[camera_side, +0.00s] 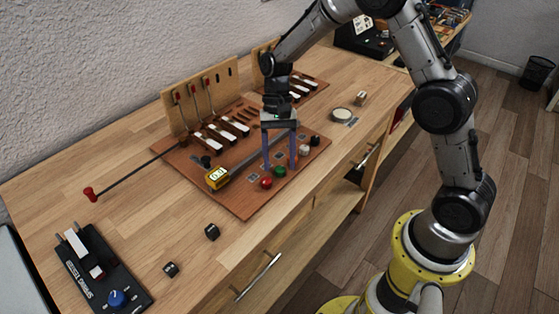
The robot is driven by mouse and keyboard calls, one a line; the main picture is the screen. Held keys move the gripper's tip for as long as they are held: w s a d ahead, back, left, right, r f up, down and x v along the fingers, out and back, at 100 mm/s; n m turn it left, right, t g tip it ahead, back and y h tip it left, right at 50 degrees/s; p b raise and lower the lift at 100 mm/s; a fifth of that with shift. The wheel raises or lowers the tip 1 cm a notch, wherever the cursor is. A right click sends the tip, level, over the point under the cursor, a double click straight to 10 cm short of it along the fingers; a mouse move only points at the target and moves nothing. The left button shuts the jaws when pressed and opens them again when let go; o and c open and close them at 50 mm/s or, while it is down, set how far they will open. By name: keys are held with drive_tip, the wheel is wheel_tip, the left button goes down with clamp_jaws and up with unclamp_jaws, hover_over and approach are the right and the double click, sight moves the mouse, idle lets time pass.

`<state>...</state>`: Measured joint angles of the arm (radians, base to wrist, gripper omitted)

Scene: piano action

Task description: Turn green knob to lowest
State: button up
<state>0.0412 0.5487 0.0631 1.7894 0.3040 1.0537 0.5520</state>
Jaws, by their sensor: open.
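A green knob (279,171) sits near the front edge of the brown board (245,207), between a red knob (266,183) and a white knob (304,150). A black knob (315,140) stands past the white one. My gripper (280,164) points down over the board with its two fingers spread apart and nothing between them. In this view the fingertips appear just behind and beside the green knob. I cannot tell whether they touch it. The knob's setting is too small to read.
A yellow box (217,178) with a grey bar sits on the board's left. Hammers and white keys (220,134) stand at the back. A red-tipped rod (90,194) extends left. Black cubes (212,232) and a black control panel (102,272) lie front left. A round disc (341,115) lies right.

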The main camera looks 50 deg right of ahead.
drive_tip(key=shift+a+f, duration=0.1)
drive_tip(key=shift+f, duration=0.2)
clamp_jaws()
idle(0.5)
